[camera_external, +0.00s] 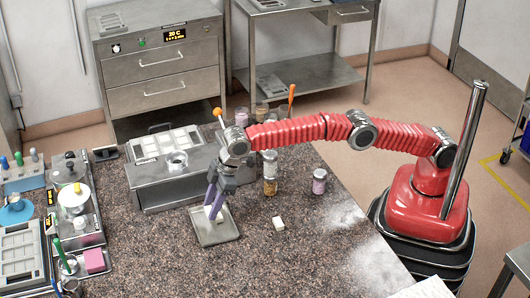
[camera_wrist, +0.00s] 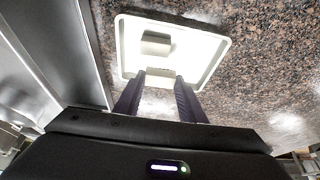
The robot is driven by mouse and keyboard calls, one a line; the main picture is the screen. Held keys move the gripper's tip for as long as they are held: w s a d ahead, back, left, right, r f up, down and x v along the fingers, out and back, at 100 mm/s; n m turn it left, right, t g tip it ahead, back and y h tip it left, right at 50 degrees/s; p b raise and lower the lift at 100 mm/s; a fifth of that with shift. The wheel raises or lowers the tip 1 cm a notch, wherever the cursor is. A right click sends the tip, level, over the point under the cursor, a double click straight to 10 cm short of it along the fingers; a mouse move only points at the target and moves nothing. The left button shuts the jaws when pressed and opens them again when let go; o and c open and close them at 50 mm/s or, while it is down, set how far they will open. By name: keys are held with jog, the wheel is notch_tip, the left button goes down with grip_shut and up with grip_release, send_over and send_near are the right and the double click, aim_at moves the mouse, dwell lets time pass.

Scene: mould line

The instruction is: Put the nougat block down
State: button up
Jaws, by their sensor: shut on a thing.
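My gripper (camera_external: 214,208) points down over a shallow metal tray (camera_external: 216,239) on the speckled counter. In the wrist view the two dark purple fingers (camera_wrist: 160,75) are shut on a small pale block, the nougat block (camera_wrist: 160,71), above the tray (camera_wrist: 218,60). Its pale side also shows at the fingertips in the external view (camera_external: 208,212). Whether it touches the tray floor I cannot tell. A second pale block-like shape (camera_wrist: 156,43) shows inside the tray beyond the fingertips.
Another small white block (camera_external: 279,223) lies on the counter right of the tray. A metal unit with a compartmented top (camera_external: 165,195) stands close behind the tray. Jars (camera_external: 270,187) (camera_external: 319,182) stand behind right. White powder (camera_external: 345,215) dusts the clear counter at right.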

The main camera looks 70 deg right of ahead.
jog(key=shift+f, duration=1.95)
jog(key=o, duration=1)
jog(key=shift+f, duration=0.15)
jog(key=v, duration=1.2)
jog(key=shift+r, duration=0.2)
